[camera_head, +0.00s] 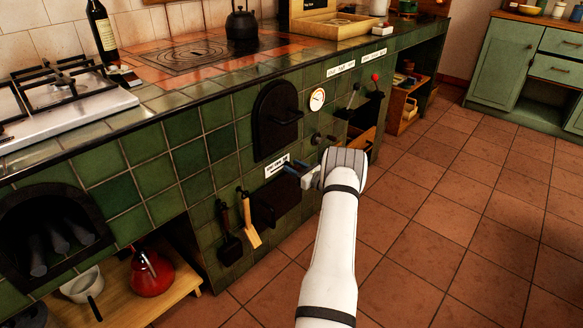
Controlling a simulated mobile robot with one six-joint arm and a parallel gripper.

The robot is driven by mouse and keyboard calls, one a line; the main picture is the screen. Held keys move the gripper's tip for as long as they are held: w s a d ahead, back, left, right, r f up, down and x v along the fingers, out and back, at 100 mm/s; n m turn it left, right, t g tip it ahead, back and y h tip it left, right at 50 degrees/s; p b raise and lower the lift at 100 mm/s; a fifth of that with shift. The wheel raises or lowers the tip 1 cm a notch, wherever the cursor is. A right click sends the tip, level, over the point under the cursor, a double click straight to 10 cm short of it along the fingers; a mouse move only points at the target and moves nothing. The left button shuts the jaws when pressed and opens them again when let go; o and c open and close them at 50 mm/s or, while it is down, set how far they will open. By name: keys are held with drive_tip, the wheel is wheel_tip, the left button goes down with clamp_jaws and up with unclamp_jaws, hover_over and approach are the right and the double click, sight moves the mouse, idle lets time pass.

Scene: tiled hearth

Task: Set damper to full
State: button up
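My white arm reaches up from the bottom. My gripper (293,170) is in front of the green tiled hearth front, near a white label plate (277,165). Its fingers are small and dark here, and I cannot tell whether they are open or touching anything. To the upper right, two levers stand out of the hearth front: one with a dark knob (356,87) and one with a red knob (375,77). White label strips (340,68) are above them, too small to read. I cannot tell which control is the damper. A small metal knob (317,138) sits below a round gauge (317,99).
A black oven door (277,118) is left of the gauge. A dark lower door (275,203), a black shovel (230,245) and a wooden-handled brush (249,222) are below it. A kettle (241,25) and a bottle (101,32) stand on top. The tiled floor (440,210) at right is clear.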

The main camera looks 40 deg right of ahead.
sight(299, 169)
drive_tip(key=s+p, duration=0.1)
drive_tip(key=s, duration=0.2)
drive_tip(key=s+d+p, duration=0.1)
drive_tip(key=s, duration=0.2)
drive_tip(key=shift+s+d+r, duration=0.1)
drive_tip(key=shift+s+r, duration=0.05)
drive_tip(key=shift+s, duration=0.2)
drive_tip(key=shift+s, duration=0.1)
